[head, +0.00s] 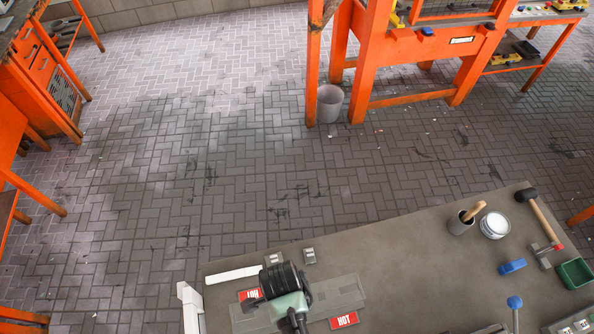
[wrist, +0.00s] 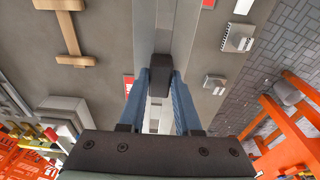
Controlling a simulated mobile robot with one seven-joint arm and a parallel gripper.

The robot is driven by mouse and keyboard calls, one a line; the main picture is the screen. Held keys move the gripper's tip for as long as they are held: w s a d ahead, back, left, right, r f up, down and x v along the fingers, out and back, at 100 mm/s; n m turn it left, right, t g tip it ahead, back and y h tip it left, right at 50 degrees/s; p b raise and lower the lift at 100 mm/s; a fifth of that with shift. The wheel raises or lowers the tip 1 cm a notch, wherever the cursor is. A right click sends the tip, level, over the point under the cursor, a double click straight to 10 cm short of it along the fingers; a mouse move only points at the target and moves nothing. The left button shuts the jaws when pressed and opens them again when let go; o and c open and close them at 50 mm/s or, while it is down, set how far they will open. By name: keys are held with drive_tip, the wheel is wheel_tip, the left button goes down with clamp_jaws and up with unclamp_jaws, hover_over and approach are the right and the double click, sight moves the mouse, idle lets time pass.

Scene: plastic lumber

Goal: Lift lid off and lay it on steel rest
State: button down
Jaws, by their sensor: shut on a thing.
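In the wrist view my gripper (wrist: 160,82) has its two blue fingers closed on a dark knob (wrist: 160,68). The knob lies over a long, light grey metal strip (wrist: 175,25), which seems to be the lid; I cannot tell whether it is raised. In the head view my wrist hides the knob and fingers. A flat grey plate (head: 325,293) lies under and beside my wrist, with a red HOT label (head: 343,320) at its near edge and another HOT label (head: 250,294) on the left. I cannot tell surely which part is the steel rest.
Two small metal blocks, one at the back (head: 309,256), and a white strip (head: 232,275) lie beyond the plate. On the bench's right are a brush pot (head: 460,224), a white tin (head: 494,226), a mallet (head: 540,215) and a green tray (head: 576,273). Bare bench (head: 420,275) lies between.

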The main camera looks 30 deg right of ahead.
wheel_tip(320, 180, down, 6)
drive_tip(key=b, duration=0.4)
drive_tip(key=shift+f, duration=0.65)
idle(1.8)
drive_tip(key=c, duration=0.5)
unclamp_jaws()
drive_tip(key=shift+o, duration=0.2)
drive_tip(key=o, duration=0.3)
drive_tip(key=shift+o, duration=0.2)
